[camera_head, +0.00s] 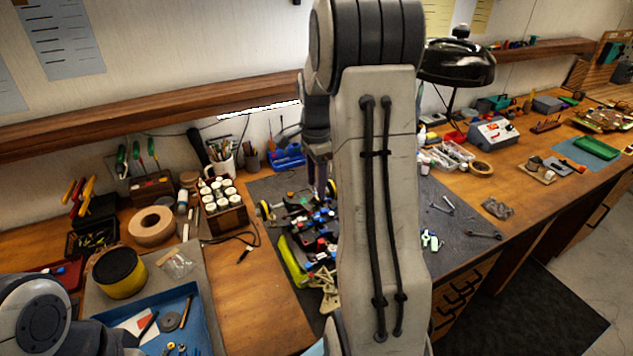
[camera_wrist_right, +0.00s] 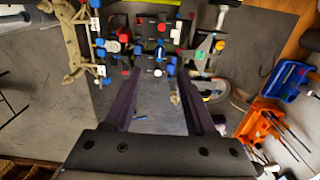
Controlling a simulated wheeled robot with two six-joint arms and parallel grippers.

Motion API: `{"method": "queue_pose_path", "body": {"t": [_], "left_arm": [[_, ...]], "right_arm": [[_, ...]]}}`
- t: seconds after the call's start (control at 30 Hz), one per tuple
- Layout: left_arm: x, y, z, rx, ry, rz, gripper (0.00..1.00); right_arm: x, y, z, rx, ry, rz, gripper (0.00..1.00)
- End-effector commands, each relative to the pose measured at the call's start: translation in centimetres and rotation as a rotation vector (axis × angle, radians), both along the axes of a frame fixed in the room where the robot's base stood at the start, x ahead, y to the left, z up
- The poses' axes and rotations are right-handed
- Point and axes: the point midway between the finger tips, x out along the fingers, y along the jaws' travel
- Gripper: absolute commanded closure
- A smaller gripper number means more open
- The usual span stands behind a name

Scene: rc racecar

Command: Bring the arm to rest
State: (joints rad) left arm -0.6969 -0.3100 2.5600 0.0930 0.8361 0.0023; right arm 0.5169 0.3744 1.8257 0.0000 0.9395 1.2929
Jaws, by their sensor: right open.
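My right arm (camera_head: 380,200) rises through the middle of the head view and hides part of the bench. My right gripper (camera_head: 320,180) shows just left of it, pointing down at the far side of the racecar.
A blue bin (camera_head: 287,160) is behind the mat. A black lamp (camera_head: 457,62) stands right of my arm. Wrenches (camera_head: 484,235) lie on the right part of the mat.

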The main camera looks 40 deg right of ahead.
Motion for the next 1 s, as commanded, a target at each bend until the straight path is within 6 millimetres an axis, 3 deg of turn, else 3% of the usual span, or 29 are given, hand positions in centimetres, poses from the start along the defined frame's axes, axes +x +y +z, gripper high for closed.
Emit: {"method": "queue_pose_path", "body": {"t": [0.4, 0.47, 0.53, 0.67, 0.77, 0.9, 1.0], "left_arm": [[0.0, 0.0, 0.0, 0.000, 0.000, 0.000, 0.50], [0.0, 0.0, 0.0, 0.000, 0.000, 0.000, 0.50], [0.0, 0.0, -0.2, 0.000, 0.000, 0.000, 0.50], [0.0, 0.0, -0.6, 0.000, 0.000, 0.000, 0.50], [0.0, 0.0, -1.1, 0.000, 0.000, 0.000, 0.50], [0.0, 0.0, -1.7, 0.000, 0.000, -0.001, 0.50], [0.0, 0.0, -2.1, 0.000, 0.000, -0.001, 0.50]], "right_arm": [[0.0, 0.1, 0.0, 0.000, 0.000, 0.003, 0.44], [0.1, 0.7, 0.0, 0.001, -0.001, 0.028, 0.44], [0.3, 2.5, 0.2, 0.001, -0.004, 0.106, 0.44], [0.2, 9.7, 0.9, 0.006, -0.016, 0.426, 0.44], [-1.5, 16.9, 1.3, 0.010, -0.030, 0.785, 0.44], [-6.4, 25.3, 1.3, 0.019, -0.049, 1.297, 0.44], [-10.8, 29.6, 1.0, 0.022, -0.066, 1.655, 0.44]]}}
